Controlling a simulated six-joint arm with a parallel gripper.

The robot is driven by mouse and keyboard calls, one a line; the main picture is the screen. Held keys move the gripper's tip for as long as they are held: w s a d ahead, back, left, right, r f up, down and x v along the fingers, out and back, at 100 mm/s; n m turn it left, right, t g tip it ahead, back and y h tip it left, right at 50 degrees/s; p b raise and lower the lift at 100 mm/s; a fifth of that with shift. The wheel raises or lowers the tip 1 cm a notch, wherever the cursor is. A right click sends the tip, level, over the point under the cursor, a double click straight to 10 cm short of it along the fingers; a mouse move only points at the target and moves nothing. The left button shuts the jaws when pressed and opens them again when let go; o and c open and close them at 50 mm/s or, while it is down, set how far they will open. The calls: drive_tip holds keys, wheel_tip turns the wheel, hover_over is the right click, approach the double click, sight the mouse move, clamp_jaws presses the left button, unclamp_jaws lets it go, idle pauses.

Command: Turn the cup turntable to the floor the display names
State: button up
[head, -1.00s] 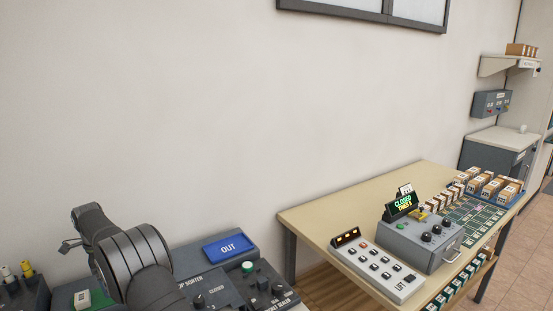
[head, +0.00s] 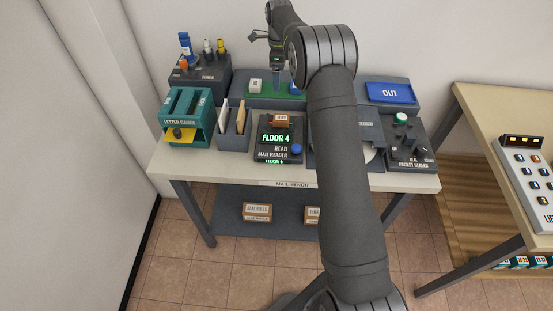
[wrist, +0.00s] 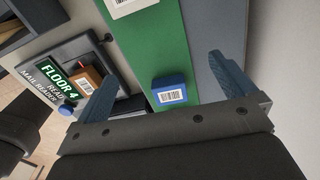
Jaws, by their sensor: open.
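The mail reader (head: 279,140) on the bench shows "FLOOR 4" in green; a small brown parcel (head: 281,120) is at its top. The wrist view also shows the display (wrist: 60,80). The cup turntable is mostly hidden behind my arm; a pale curved edge (head: 371,153) that may be its disc shows right of the arm. My gripper (head: 277,72) is open and empty above the green mat at the back of the bench. In the wrist view my open fingers (wrist: 160,72) are spread either side of a blue box (wrist: 171,94) lying beyond them.
A white box (head: 256,86) sits on the green mat (head: 245,97). A teal letter unit (head: 187,118) and a letter holder (head: 234,138) stand left of the reader. A blue OUT tray (head: 391,93) and the packet sealer (head: 408,148) are at right. Another table stands further right.

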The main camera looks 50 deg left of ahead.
idle(0.4)
drive_tip(key=c, duration=0.7)
drive_tip(key=shift+w+d+r, duration=0.1)
drive_tip(key=shift+d+r, duration=0.05)
drive_tip(key=c, duration=0.3)
drive_tip(key=w+d+r+n, duration=0.1)
drive_tip(key=d+r, duration=0.2)
drive_tip(key=d, duration=0.1)
drive_tip(key=w+d+r+n, duration=0.1)
drive_tip(key=d+r+n, duration=0.1)
drive_tip(key=d, duration=0.3)
drive_tip(key=w+d+r+n, duration=0.1)
drive_tip(key=d+r, duration=0.3)
drive_tip(key=shift+w+d+n, duration=0.4)
drive_tip(key=shift+c, duration=0.5)
drive_tip(key=s+d+r+n, duration=0.1)
drive_tip(key=d+r+n, duration=0.2)
drive_tip(key=d, duration=0.4)
drive_tip(key=s+d+r+n, duration=0.1)
drive_tip(key=d+r+n, duration=0.1)
drive_tip(key=d, duration=0.6)
drive_tip(key=f, duration=1.7)
drive_tip(key=shift+w+a, duration=0.15)
drive_tip(key=shift+w, duration=0.15)
drive_tip(key=shift+c, duration=0.2)
